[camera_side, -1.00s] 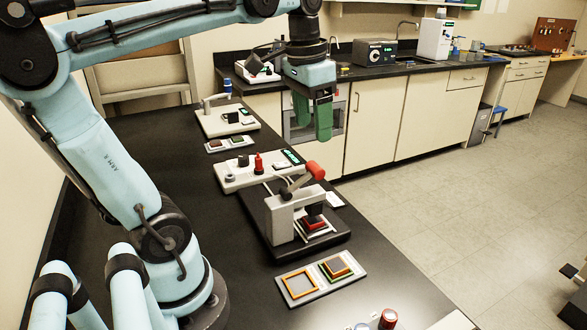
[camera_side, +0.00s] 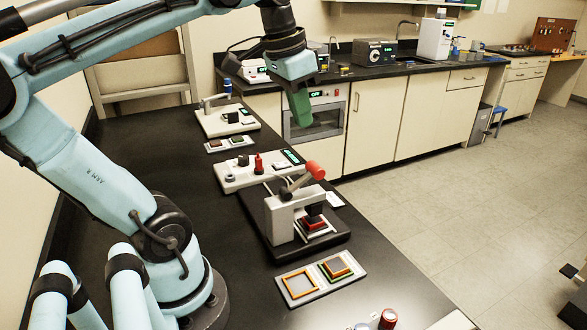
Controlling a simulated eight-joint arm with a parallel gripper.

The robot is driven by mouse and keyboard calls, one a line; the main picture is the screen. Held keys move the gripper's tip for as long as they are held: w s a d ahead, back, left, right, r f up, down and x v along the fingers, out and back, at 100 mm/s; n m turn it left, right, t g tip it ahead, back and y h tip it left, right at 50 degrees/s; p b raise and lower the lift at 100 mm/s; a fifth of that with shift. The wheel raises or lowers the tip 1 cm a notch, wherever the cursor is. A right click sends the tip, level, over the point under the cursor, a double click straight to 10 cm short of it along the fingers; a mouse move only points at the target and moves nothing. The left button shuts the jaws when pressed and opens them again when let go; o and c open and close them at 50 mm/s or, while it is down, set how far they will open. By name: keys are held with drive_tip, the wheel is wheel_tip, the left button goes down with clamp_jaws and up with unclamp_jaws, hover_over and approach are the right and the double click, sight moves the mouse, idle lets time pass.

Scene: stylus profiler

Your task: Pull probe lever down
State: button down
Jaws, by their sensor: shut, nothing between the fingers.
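The nearer instrument (camera_side: 283,218), a grey press-like frame on a dark base, stands in the middle of the bench. Its probe lever has a dark bar and a red knob (camera_side: 316,169) and points up to the right. A dark probe block sits under the frame, over a red-edged sample on the stage (camera_side: 316,228). My gripper (camera_side: 303,122) has green fingers that are shut and empty. In the picture it is above and slightly left of the red knob, apart from it. The fingers point down and tilt a little.
A control box (camera_side: 230,179) with a red knob and green display is behind the instrument. A tray (camera_side: 315,292) with framed samples lies in front. A similar unit (camera_side: 215,124) stands farther back. A red-topped cylinder (camera_side: 387,318) is at the front edge.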

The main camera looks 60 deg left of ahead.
sight(316, 165)
drive_tip(key=x, duration=0.9)
drive_tip(key=shift+w, duration=0.15)
drive_tip(key=shift+w+f+g, duration=0.4)
drive_tip(key=shift+w+g, duration=0.05)
drive_tip(key=shift+g, duration=0.35)
drive_tip(key=shift+w+f+g, duration=0.5)
drive_tip(key=shift+f+g, duration=0.05)
drive_tip(key=shift+g, duration=0.25)
drive_tip(key=shift+w+f, duration=0.3)
drive_tip(key=shift+f, duration=0.25)
drive_tip(key=shift+w+f, duration=0.3)
drive_tip(key=shift+f, duration=0.3)
drive_tip(key=shift+w, duration=0.1)
drive_tip(key=w+r, duration=0.3)
drive_tip(key=r, duration=1.1)
drive_tip(key=s+d+f+t, duration=0.3)
drive_tip(key=d+f, duration=0.1)
drive_tip(key=f, duration=0.3)
drive_tip(key=s+d+f+t, duration=0.3)
drive_tip(key=d+f+t, duration=0.1)
drive_tip(key=f, duration=0.3)
drive_tip(key=shift+s+f, duration=0.35)
drive_tip(key=shift+f, duration=0.05)
